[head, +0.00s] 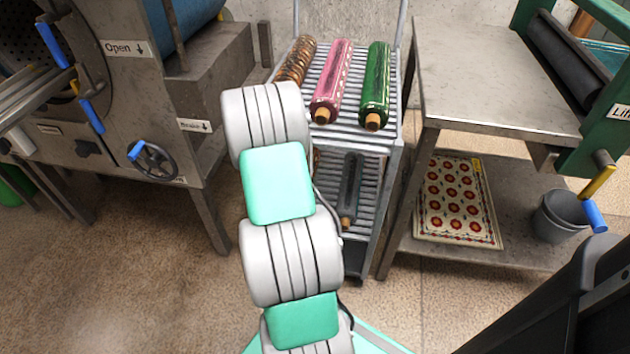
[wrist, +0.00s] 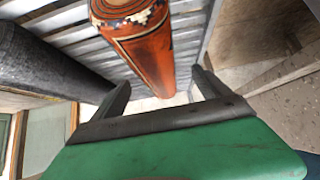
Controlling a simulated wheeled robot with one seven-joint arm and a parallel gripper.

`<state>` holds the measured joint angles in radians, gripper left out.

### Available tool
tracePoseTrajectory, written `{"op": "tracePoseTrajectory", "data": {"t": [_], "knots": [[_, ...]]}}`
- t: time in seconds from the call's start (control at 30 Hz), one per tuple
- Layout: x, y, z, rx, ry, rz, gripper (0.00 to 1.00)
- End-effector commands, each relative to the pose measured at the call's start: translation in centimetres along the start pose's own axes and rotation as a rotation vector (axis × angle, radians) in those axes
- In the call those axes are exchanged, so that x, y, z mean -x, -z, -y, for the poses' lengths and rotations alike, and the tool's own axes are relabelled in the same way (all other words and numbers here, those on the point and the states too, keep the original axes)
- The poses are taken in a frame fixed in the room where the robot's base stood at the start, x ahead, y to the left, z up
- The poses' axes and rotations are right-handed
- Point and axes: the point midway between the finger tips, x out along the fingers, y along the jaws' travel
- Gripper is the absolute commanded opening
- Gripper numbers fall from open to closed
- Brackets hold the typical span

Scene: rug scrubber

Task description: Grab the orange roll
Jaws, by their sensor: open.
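The orange roll (wrist: 150,52) is a patterned rolled rug with dark and cream bands. In the wrist view it lies on a slatted metal shelf, running from the top edge down towards the middle. My gripper (wrist: 160,88) is open, with one dark finger to the left and one to the right of the roll's far part. The fingers do not visibly touch it. In the head view my arm hides my gripper, and I cannot make out the orange roll there.
A dark grey roll (wrist: 45,62) lies left of the orange one. In the head view the rack's top shelf (head: 333,70) holds brown (head: 297,62), pink (head: 332,82) and green (head: 375,85) rolls. A steel table (head: 480,70) stands to the right and a machine with a handwheel (head: 152,160) to the left.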

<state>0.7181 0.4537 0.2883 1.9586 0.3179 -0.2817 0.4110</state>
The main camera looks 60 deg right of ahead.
Motion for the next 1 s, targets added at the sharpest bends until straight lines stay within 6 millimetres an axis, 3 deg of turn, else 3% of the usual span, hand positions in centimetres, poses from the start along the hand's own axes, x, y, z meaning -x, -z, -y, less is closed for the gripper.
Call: {"op": "tracePoseTrajectory", "data": {"t": [0.4,0.67,1.0], "knots": [[-6.9,0.0,-1.0,-0.006,-0.006,0.000,0.87],[-7.1,0.2,-1.0,-0.005,-0.006,0.001,0.87],[-7.0,0.2,-0.9,-0.005,-0.006,0.001,0.59]]}}
